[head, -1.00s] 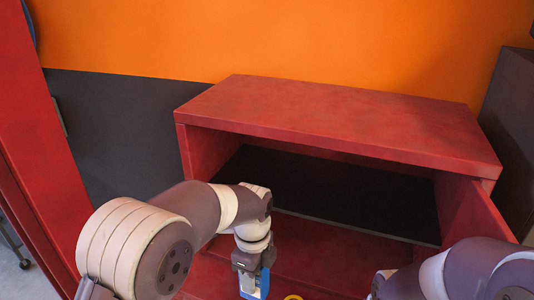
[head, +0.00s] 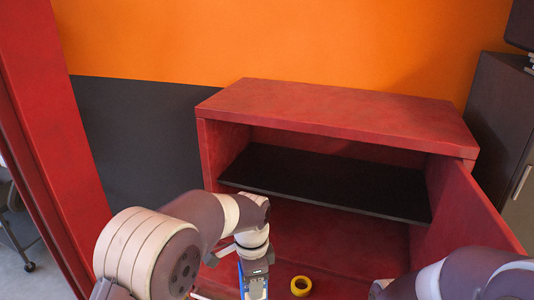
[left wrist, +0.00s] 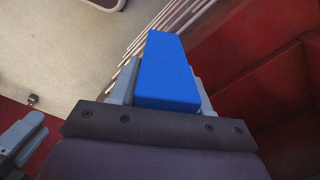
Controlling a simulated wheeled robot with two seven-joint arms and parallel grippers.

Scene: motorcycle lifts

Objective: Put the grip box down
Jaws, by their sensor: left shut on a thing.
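My left gripper (head: 254,268) points down in front of the open red cabinet (head: 335,105). It is shut on the blue grip box (head: 256,289), which is cut off by the bottom edge of the head view. In the left wrist view the blue box (left wrist: 167,75) sits between the two grey fingers. My right arm comes in at the lower right of the head view, with its gripper cut off there. A grey finger-like part (left wrist: 22,138) at the left wrist view's lower left may be my right gripper; its state is unclear.
The cabinet has a black inner shelf (head: 320,188) and an open door (head: 470,215) on the right. A yellow ring (head: 301,286) lies in its lower part, right of the box. A dark cabinet (head: 500,130) stands at the right.

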